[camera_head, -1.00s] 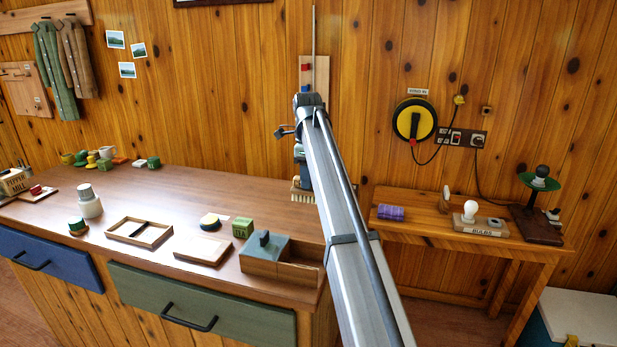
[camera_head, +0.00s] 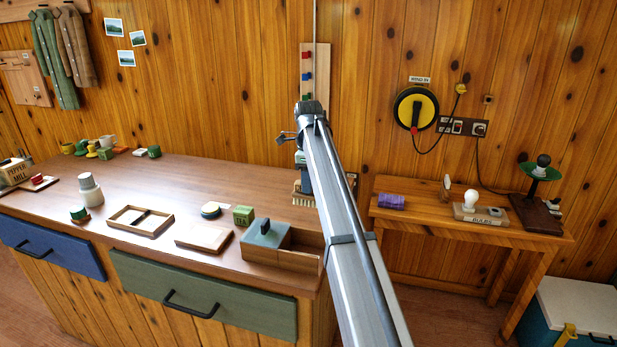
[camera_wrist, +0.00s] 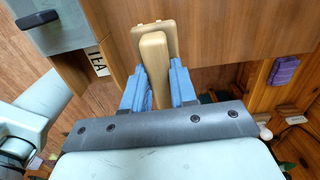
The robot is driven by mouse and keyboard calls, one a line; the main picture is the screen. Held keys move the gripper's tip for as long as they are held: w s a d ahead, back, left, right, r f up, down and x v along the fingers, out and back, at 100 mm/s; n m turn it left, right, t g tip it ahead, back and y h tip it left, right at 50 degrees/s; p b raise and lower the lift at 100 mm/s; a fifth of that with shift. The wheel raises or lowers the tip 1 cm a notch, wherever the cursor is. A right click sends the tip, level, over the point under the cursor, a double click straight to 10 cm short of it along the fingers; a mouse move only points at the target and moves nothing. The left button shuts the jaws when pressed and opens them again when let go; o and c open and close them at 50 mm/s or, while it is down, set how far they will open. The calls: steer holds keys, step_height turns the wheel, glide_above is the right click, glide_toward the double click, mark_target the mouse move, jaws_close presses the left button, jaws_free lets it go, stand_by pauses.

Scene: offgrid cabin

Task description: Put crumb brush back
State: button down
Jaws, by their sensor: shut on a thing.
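The crumb brush shows its pale bristles (camera_head: 303,199) below my gripper (camera_head: 304,177) in the head view, over the back right of the counter. My arm covers part of the gripper and brush there. In the wrist view, the brush's light wooden handle (camera_wrist: 153,50) stands between the blue fingers of my gripper (camera_wrist: 158,82), which are shut on it. The bristles are not clear in that view. A wooden wall board (camera_head: 308,90) with red, blue and green pieces is on the wall behind my gripper; my arm hides part of it.
The counter (camera_head: 170,180) holds a lidded box with an open compartment (camera_head: 285,259), a green tea tin (camera_head: 243,215), a flat wooden board (camera_head: 204,237) and a divided tray (camera_head: 139,221). A side table (camera_head: 430,215) at right holds a purple block (camera_head: 391,201) and a light-bulb stand (camera_head: 470,212).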

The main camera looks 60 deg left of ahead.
mark_target(309, 205)
steer(key=shift+f, duration=3.9)
steer(key=shift+f, duration=0.3)
steer(key=c, duration=0.8)
jaws_free()
steer(key=shift+r, duration=0.1)
step_height(309, 205, up, 14)
steer(key=shift+f, duration=0.2)
